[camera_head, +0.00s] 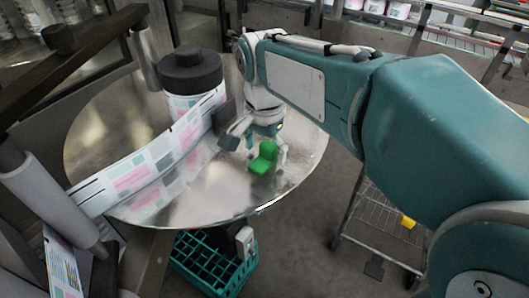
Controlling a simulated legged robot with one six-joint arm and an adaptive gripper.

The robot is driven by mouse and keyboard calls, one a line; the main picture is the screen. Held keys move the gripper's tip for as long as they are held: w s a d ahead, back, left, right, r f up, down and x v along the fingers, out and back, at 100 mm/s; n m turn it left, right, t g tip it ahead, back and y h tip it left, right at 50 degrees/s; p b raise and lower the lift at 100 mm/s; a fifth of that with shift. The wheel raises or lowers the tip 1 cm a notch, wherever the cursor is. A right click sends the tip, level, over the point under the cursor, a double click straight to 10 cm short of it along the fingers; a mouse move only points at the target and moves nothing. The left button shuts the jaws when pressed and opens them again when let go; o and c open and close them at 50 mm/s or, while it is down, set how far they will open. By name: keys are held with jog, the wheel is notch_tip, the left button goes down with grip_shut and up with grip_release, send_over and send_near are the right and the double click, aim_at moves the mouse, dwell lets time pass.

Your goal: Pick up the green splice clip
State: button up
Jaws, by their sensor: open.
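The green splice clip (263,158) lies on the round metal turntable (190,206), near its right front edge. My gripper (266,150) is over the turntable at the clip, with its fingers pointing down. Its jaws are open, with a finger showing to the right of the clip. I cannot tell whether a finger touches the clip. My teal arm comes in from the right and hides part of the turntable's far right side.
A label roll with a black hub (191,68) stands on the turntable, its printed label web (140,176) running left to a grey roller (48,195). A small dark plate (224,117) stands left of my gripper. A teal crate (212,268) sits below. A wire cart (385,225) stands lower right.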

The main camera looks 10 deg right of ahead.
jog(key=shift+d, duration=0.4)
jog(key=shift+a, duration=0.15)
jog(key=c, duration=1.1)
jog(key=shift+a, duration=0.2)
jog(key=shift+c, duration=0.2)
jog(key=shift+d+r, duration=0.15)
jog(key=shift+r, duration=0.5)
jog(key=s+a+r, duration=0.3)
jog(key=s+r, duration=0.8)
jog(key=s, duration=0.2)
jog(key=shift+s+a+r, duration=0.3)
jog(key=shift+a+r, duration=0.1)
